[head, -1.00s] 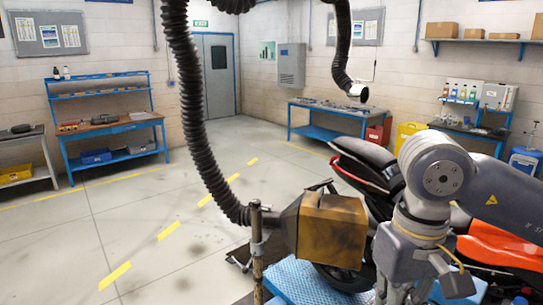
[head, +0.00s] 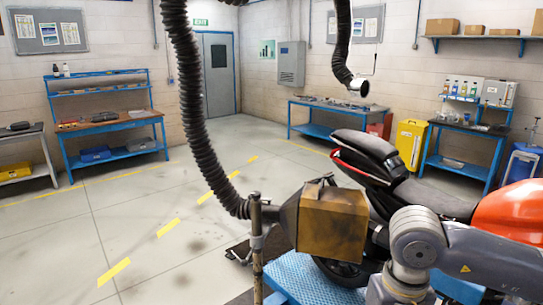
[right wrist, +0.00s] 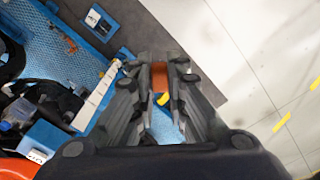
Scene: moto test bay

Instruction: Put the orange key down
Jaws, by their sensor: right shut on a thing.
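My right gripper (right wrist: 162,66) shows in the right wrist view, shut on the orange key (right wrist: 159,78). Only a small orange piece of the key shows between the fingertips; the rest is hidden by the fingers. Beyond the fingertips are the blue textured platform and a dark grey strip of floor; I cannot tell how high the key is above them. In the head view my right arm comes in at the lower right, and its gripper is out of sight below the frame. My left gripper is in neither current view.
A motorcycle with an orange tank (head: 508,214) stands on the blue platform (head: 310,284). A brown exhaust hood (head: 333,222) on a black hose (head: 203,130) stands before it. Blue workbenches (head: 112,125) line the walls. The floor at left is clear.

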